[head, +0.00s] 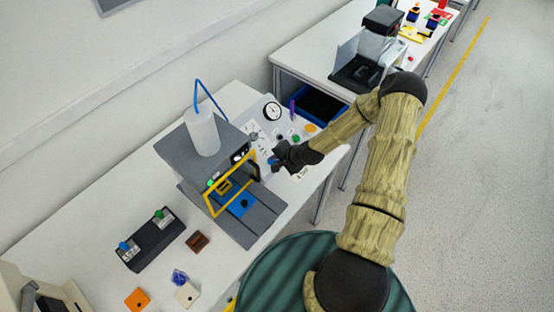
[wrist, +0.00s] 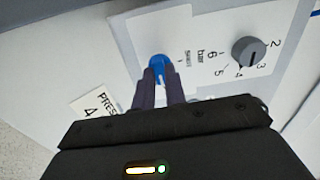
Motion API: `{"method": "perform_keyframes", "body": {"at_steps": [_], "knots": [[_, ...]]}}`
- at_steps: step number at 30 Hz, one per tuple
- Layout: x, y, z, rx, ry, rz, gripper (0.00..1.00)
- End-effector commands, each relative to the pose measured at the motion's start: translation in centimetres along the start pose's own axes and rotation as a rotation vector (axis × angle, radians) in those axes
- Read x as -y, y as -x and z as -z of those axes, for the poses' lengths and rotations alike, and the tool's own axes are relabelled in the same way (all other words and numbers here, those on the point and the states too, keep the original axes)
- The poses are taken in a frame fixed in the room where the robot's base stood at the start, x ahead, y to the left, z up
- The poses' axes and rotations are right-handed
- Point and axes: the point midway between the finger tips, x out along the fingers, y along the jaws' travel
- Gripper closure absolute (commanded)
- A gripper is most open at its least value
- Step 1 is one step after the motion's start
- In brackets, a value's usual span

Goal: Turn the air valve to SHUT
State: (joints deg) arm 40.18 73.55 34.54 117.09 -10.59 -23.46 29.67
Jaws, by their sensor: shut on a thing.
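The air valve is a blue knob (wrist: 158,66) on a light grey panel (wrist: 135,40). In the wrist view my gripper (wrist: 159,76) has its two dark fingers closed around the blue knob, one on each side. The fingers hide much of it, so I cannot tell exactly which way it points. Small print that seems to read SHUT is beside the knob, to its right. In the head view my gripper (head: 275,159) is at the panel's near edge, with a bit of blue showing at its tip.
A grey rotary dial (wrist: 249,51) with numbers is right of the knob. A round gauge (head: 272,111) and coloured buttons are on the panel. A press with a yellow guard frame (head: 210,205) stands left of my gripper. A blue crate (head: 318,105) is behind.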

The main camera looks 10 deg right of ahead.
Motion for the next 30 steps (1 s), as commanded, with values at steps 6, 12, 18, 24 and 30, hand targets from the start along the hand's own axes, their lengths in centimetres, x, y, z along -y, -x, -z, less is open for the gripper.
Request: {"method": "perform_keyframes", "body": {"at_steps": [6,12,18,24,30], "knots": [[-0.11,-0.11,0.01,0.0,0.066,-0.001,1.0],[-0.19,-0.21,-0.03,0.001,0.187,-0.001,1.0],[-0.22,-0.25,0.01,0.0,0.356,-0.001,1.0],[-0.26,-0.26,0.0,0.0,0.546,-0.001,1.0],[-0.24,-0.23,0.0,0.0,0.737,-0.002,1.0]]}}
